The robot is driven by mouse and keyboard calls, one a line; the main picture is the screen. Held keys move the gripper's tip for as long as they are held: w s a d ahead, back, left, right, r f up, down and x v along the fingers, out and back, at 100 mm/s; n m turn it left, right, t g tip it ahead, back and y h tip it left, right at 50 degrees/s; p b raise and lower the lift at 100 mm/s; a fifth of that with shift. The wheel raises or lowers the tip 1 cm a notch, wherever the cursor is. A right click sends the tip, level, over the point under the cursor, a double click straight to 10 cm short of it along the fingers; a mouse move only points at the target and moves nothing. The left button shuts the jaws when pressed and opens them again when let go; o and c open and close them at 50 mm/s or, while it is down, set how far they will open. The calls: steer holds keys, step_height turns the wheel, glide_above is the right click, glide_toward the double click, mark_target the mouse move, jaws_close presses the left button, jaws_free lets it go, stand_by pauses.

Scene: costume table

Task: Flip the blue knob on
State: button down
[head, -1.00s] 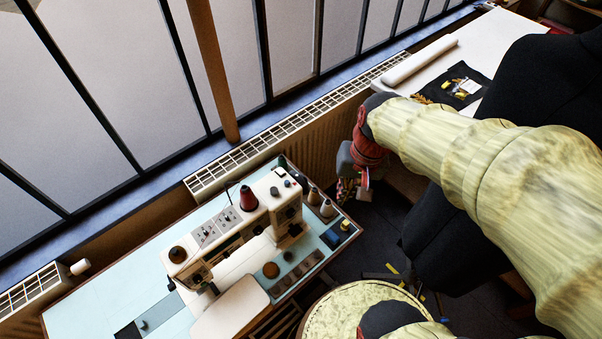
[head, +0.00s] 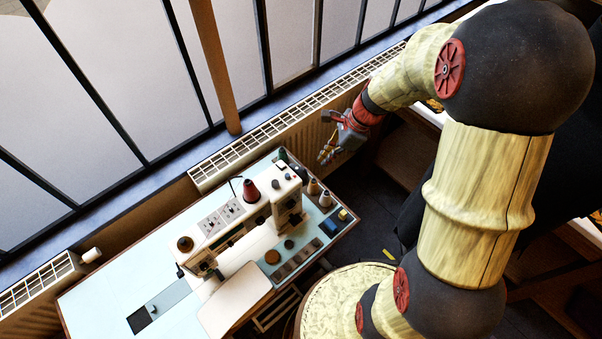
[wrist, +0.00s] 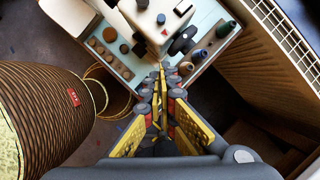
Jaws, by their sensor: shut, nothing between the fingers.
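A white sewing machine (head: 240,222) stands on a pale blue table (head: 90,300). Small dark round knobs show on its body, one on top at its right end (head: 276,183); in the wrist view a dark bluish knob (wrist: 161,19) shows on the white machine (wrist: 150,30). I cannot tell for sure which knob is the blue one, nor how it is set. My gripper (head: 325,157) is beyond the table's right end, apart from the machine. In the wrist view my gripper (wrist: 161,70) is shut and empty, its fingertips pointing toward the machine's end.
Thread cones (head: 313,187) and a blue-and-yellow item (head: 342,214) stand on the table's right end. A radiator (head: 300,130) runs along the window behind. A round brown container (wrist: 98,95) sits beside the table.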

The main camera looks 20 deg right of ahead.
mark_target(293, 182)
stand_by(0.4)
steer(key=x, duration=0.3)
steer(key=a+x, duration=0.1)
steer(key=x, duration=0.3)
steer(key=w+a+r+b+x, duration=0.1)
steer(key=x, duration=0.3)
steer(key=shift+a, duration=0.1)
steer(key=shift+w+a, duration=0.2)
steer(key=shift+a, duration=0.4)
steer(key=shift+s+a, duration=0.4)
steer(key=shift+a, duration=0.5)
steer(key=shift+d, duration=0.15)
